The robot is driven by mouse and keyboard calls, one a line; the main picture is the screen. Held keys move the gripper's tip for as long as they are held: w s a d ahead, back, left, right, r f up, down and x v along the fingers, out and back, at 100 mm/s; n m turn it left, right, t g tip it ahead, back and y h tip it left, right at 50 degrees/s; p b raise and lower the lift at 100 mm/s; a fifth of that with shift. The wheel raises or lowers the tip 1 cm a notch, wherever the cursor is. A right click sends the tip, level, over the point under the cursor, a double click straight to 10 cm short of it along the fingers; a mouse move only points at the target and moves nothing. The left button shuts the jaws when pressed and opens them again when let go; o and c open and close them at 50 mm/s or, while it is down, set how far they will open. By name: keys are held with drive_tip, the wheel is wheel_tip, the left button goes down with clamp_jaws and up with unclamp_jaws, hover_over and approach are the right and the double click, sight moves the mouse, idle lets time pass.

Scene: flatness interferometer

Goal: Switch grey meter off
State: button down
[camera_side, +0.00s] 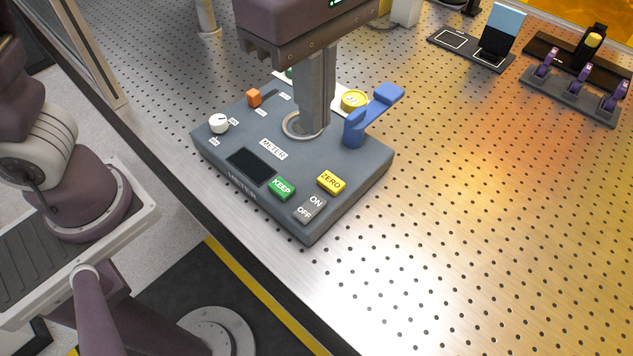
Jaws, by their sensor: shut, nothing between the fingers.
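The grey meter (340,184) is a box on the perforated metal table. Its grey rocker switch, marked ON and OFF (310,208), sits at the near corner of its top. Which side of the rocker is pressed is too small to tell. A green KEEP button (282,188) and a yellow ZERO button (331,181) are close to the switch. The meter's display (250,166) is dark. My gripper (309,128) is shut and empty, pointing down over the back half of the meter. It hides part of the round ring there; contact cannot be told.
A blue lever (372,112) rises from the meter's right side, close to my gripper. A white knob (219,123) and an orange knob (254,97) stand at the left. Purple clamps (583,75) are at the far right. The table right of the meter is clear.

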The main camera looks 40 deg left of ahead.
drive_tip(key=shift+s+d, duration=0.1)
idle(0.3)
drive_tip(key=shift+s+r, duration=0.2)
drive_tip(key=shift+s, duration=0.5)
wheel_tip(320, 180, up, 14)
drive_tip(key=s, duration=0.2)
